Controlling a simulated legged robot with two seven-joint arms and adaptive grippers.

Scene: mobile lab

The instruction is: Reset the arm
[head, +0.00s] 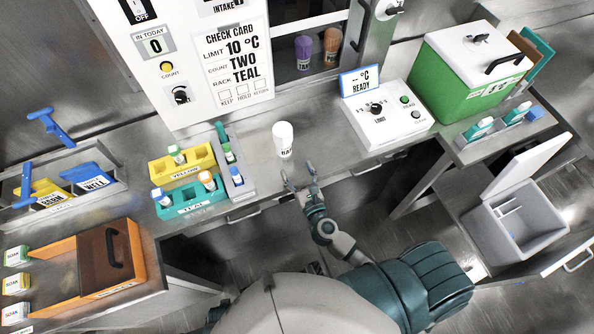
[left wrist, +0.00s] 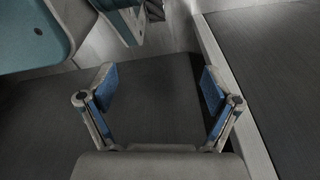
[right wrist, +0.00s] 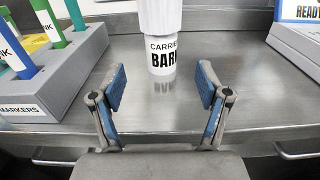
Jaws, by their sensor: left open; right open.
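My right gripper (head: 299,181) is open and empty at the front edge of the steel bench. It also shows in the right wrist view (right wrist: 160,90), its two blue-padded fingers spread apart. A white labelled cup (head: 283,139) stands upright on the bench just beyond the fingertips. In the right wrist view the cup (right wrist: 161,45) stands ahead of the fingers, apart from them. My left gripper (left wrist: 158,85) is open and empty in the left wrist view, with dark floor beyond it. I cannot make out the left gripper in the head view.
A grey marker rack (right wrist: 55,75) stands left of the cup, beside the teal rack (head: 190,203) and yellow rack (head: 182,168). A white READY device (head: 385,120) and a green box (head: 450,90) stand right. An orange box (head: 140,262) is at lower left, an open grey cooler (head: 515,225) at right.

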